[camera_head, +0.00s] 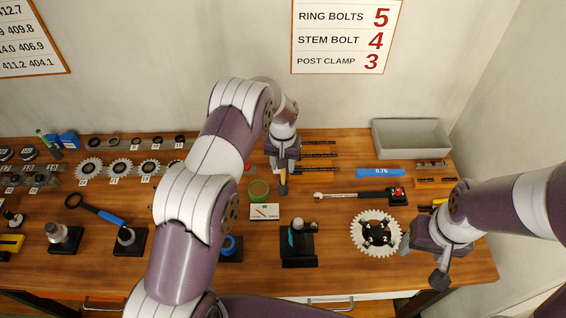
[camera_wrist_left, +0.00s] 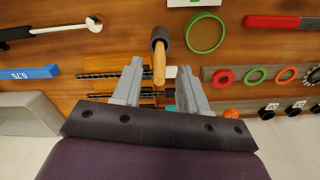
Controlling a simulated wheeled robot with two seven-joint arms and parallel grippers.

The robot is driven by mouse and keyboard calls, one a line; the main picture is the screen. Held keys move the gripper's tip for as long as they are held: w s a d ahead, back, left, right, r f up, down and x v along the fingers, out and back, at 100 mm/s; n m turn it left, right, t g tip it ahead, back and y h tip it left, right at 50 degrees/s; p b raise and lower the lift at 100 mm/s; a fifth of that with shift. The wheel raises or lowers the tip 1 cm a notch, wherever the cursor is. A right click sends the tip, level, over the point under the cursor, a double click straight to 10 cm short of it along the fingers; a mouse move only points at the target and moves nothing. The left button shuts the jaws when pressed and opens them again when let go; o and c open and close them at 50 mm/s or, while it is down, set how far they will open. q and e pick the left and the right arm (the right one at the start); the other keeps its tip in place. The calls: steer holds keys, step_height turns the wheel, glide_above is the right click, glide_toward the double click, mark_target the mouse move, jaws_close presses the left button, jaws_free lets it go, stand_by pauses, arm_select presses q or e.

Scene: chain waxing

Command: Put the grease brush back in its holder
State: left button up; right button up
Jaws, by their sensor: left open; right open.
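The grease brush, with a pale wooden handle and a dark grey end, shows in the left wrist view (camera_wrist_left: 159,66) between the fingers of my left gripper (camera_wrist_left: 160,75). Its wooden part also shows in the head view (camera_head: 283,188), just below the fingers of that gripper (camera_head: 283,176). The left fingers are apart, with a gap on each side of the handle. I cannot make out which thing is the holder, or whether the dark end is part of the brush. My right gripper (camera_head: 421,262) is open and empty at the right, beside the white toothed ring (camera_head: 359,222).
A torque wrench (camera_head: 350,195), a blue block (camera_head: 380,172) and a grey bin (camera_head: 411,137) are to the right. A dark stand (camera_head: 297,246) is in front.

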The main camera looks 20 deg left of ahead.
arm_select(q)
steer(key=shift+r, duration=0.25)
step_height(320, 180, up, 8)
steer(key=b, duration=0.4)
steer(key=shift+f, duration=0.15)
step_height(320, 180, up, 4)
steer(key=shift+s+r+p, duration=0.15)
steer(key=shift+r+p, duration=0.1)
steer(key=shift+p, duration=0.9)
